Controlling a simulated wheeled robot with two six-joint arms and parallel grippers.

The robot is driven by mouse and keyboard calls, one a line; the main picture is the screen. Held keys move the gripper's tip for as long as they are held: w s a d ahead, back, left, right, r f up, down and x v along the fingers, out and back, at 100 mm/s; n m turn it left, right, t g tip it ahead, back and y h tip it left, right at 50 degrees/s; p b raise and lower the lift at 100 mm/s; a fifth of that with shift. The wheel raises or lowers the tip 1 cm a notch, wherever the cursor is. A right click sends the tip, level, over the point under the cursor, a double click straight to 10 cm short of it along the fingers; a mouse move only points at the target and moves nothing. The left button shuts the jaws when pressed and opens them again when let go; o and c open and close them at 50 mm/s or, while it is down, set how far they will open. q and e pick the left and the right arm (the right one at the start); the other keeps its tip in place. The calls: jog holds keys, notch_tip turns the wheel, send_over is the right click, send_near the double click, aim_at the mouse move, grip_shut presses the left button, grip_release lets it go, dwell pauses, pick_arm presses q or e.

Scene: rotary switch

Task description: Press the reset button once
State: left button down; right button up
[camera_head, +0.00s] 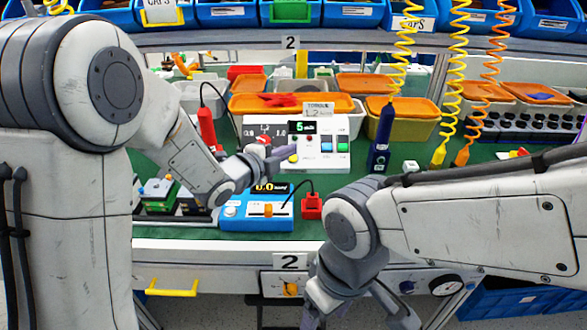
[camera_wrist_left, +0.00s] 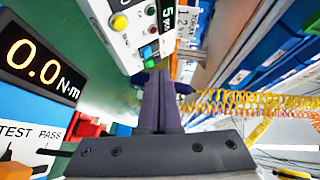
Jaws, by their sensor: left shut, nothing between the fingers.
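A white counter box (camera_head: 323,158) stands on the green bench under a sign that reads TORQUE. Its front carries a yellow button (camera_head: 293,158), a small green display reading 5, and green, blue and red controls. The labels are too small to tell which is the reset button. In the left wrist view its yellow button (camera_wrist_left: 119,22) shows at the top. My left gripper (camera_head: 318,151) is shut and empty, its fingers reaching right across the box front; contact cannot be told. My right gripper (camera_head: 358,322) hangs low in front of the bench, its tips cut off.
A blue torque tester (camera_head: 257,222) reading 0.0 sits below my left gripper, with a red block (camera_head: 312,207) beside it. Orange-lidded bins (camera_head: 362,84) stand behind.

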aim_at(293, 158)
pick_arm(q)
jog(key=shift+r, duration=0.1)
dwell(0.3)
jog(key=w+f+b, duration=0.2)
jog(key=w+f, duration=0.3)
jog(key=shift+f, duration=0.2)
jog(key=shift+w+f+b, duration=0.45)
jog(key=shift+w+b, duration=0.2)
dwell(1.6)
jog(key=shift+w+f+b, duration=0.25)
jog(key=shift+f+b, duration=0.1)
jog(key=shift+b, duration=0.1)
